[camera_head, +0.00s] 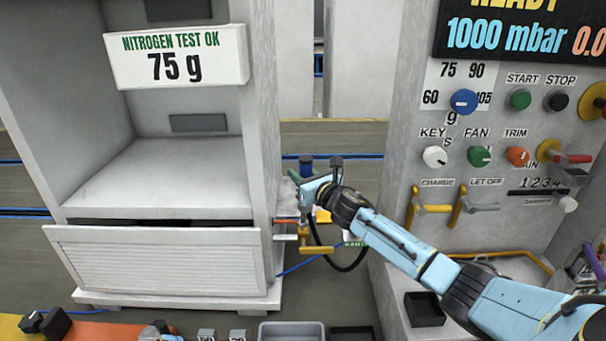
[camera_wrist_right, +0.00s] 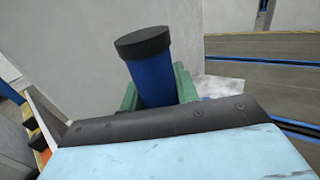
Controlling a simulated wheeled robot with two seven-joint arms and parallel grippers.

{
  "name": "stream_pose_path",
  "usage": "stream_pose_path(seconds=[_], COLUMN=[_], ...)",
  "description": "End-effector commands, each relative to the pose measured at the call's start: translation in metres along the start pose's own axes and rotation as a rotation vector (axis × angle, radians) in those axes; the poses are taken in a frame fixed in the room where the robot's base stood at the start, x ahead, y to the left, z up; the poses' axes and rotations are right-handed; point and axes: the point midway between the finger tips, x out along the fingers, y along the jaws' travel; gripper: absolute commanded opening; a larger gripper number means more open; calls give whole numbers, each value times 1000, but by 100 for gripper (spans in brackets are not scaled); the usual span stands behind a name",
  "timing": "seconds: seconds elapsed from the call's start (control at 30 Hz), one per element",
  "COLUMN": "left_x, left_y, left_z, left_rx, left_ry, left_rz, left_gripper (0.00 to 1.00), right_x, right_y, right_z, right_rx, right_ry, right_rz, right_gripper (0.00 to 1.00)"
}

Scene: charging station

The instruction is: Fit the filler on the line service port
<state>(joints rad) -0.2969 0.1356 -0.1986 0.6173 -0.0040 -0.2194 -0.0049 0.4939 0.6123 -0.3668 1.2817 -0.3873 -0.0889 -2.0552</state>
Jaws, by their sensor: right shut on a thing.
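My right gripper (camera_head: 300,187) is beside the right side of the white cabinet. It is shut on a blue cylinder with a black cap, likely the filler (camera_head: 306,166). In the right wrist view the blue filler (camera_wrist_right: 152,75) stands between the green fingers (camera_wrist_right: 157,88), cap away from the hand. Small fittings and a yellow valve handle (camera_head: 316,240) show by the cabinet's side below the gripper. The line service port cannot be made out clearly; the gripper and wrist cover part of that area. Whether the filler touches it cannot be told.
The white cabinet (camera_head: 160,262) bears a sign (camera_head: 177,56) reading "75 g". A control panel (camera_head: 500,200) with knobs and yellow handles stands at the right. A black hose (camera_head: 345,268) loops below my right wrist. Trays (camera_head: 291,332) and small items line the bottom edge.

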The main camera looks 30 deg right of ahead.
Motion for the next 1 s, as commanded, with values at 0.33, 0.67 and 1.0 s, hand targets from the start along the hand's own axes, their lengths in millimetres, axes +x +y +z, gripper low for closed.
stream_pose_path(seconds=[0.33, 0.67, 1.0], left_x=[10, 6, 6], left_y=[-1, -2, -2], left_z=[-1, -1, -1], left_rx=[4, 5, 6], left_ry=[-3, -3, -3], left_rz=[-3, -4, -4], left_gripper=[61, 61, 61], right_x=[0, 0, 0], right_y=[-2, -2, -1], right_z=[-11, -6, -4], right_rx=[-6, -4, -3], right_ry=[5, 4, 1], right_rz=[-6, -5, -2], right_gripper=[0, 0, 0])
